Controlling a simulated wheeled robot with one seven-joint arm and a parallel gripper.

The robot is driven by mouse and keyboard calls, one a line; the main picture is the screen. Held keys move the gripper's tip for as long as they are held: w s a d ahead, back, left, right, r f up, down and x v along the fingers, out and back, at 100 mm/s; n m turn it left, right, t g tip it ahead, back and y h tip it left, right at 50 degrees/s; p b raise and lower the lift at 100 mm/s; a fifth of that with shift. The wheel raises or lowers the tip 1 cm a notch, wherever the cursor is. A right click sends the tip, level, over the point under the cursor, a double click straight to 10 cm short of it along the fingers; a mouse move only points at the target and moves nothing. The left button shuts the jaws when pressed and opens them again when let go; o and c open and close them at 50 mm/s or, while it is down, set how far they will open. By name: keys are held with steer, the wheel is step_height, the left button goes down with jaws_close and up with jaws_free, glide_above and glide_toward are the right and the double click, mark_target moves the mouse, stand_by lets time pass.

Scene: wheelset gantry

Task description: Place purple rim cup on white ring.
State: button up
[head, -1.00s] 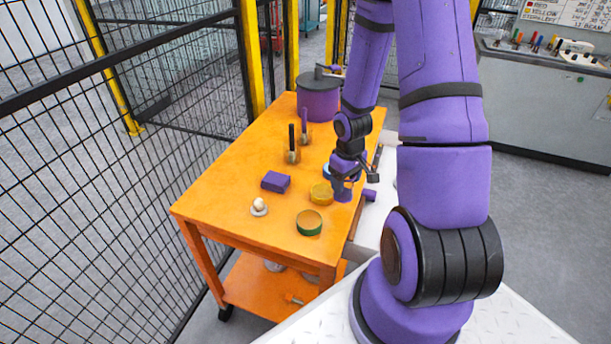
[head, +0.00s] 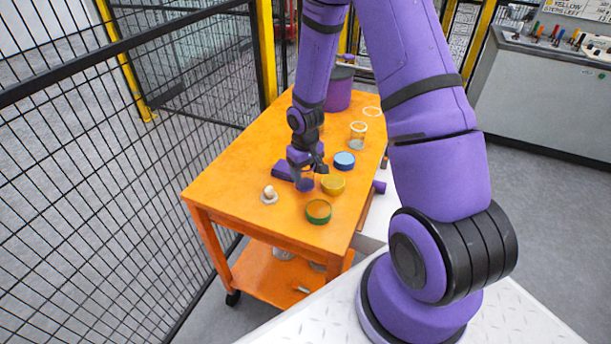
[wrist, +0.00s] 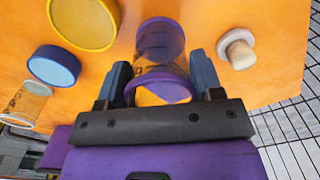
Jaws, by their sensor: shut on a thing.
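The purple rim cup (wrist: 163,75) is clear-walled with purple at both ends. It sits between the fingers of my gripper (wrist: 162,88), which is shut on it. In the head view the cup (head: 306,185) hangs under my gripper (head: 306,172), left of a yellow round container (head: 333,184). I cannot tell whether the cup touches the table.
A green-rimmed round container (head: 318,211), a blue one (head: 344,160) and a clear cup with a pale rim (head: 358,135) stand on the orange table (head: 235,180). A purple pot (head: 339,93) stands behind.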

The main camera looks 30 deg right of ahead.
steer(key=shift+f, duration=1.15)
steer(key=shift+f, duration=0.1)
steer(key=o, duration=0.9)
